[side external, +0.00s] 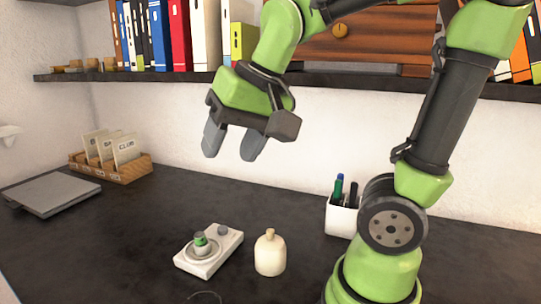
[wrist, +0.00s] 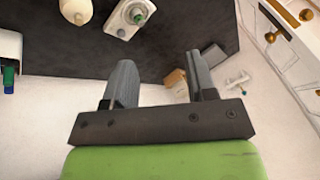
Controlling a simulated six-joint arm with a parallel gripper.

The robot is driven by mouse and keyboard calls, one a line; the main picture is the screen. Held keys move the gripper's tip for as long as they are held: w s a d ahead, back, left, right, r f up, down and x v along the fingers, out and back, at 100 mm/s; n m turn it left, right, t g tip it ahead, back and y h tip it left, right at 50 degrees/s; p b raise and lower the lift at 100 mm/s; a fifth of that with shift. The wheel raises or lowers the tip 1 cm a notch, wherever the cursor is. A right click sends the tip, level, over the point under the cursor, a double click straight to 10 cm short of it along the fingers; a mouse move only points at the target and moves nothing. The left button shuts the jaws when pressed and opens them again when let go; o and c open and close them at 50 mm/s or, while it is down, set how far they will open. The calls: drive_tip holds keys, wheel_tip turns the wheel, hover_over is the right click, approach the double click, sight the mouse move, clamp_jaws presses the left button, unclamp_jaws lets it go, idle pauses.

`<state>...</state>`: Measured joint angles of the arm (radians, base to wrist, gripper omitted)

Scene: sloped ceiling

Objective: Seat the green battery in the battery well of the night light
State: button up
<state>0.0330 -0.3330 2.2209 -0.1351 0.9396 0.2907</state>
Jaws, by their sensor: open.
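The night light (side external: 222,252) is a pale, low block on the dark table, with a round ring and a small grey knob on top. It also shows at the top of the wrist view (wrist: 119,26). The green battery (side external: 200,239), short with a dark green band, stands upright at the ring; how deep it sits I cannot tell. Its green also shows in the wrist view (wrist: 139,17). My gripper (side external: 231,150) is open and empty, high above and behind the night light. Its two grey fingers (wrist: 160,62) are apart with nothing between them.
A cream bottle (side external: 270,254) stands just right of the night light. A white pen cup (side external: 342,218) is farther right, near my arm. A wooden card rack (side external: 125,172) and a flat grey box (side external: 53,194) are at the left. A shelf (side external: 180,76) runs behind my gripper.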

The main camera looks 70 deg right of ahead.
drive_tip(key=s+a+n+t+y, duration=0.1)
drive_tip(key=s+a+n+t, duration=0.1)
drive_tip(key=s, duration=0.5)
drive_tip(key=shift+n, duration=0.6)
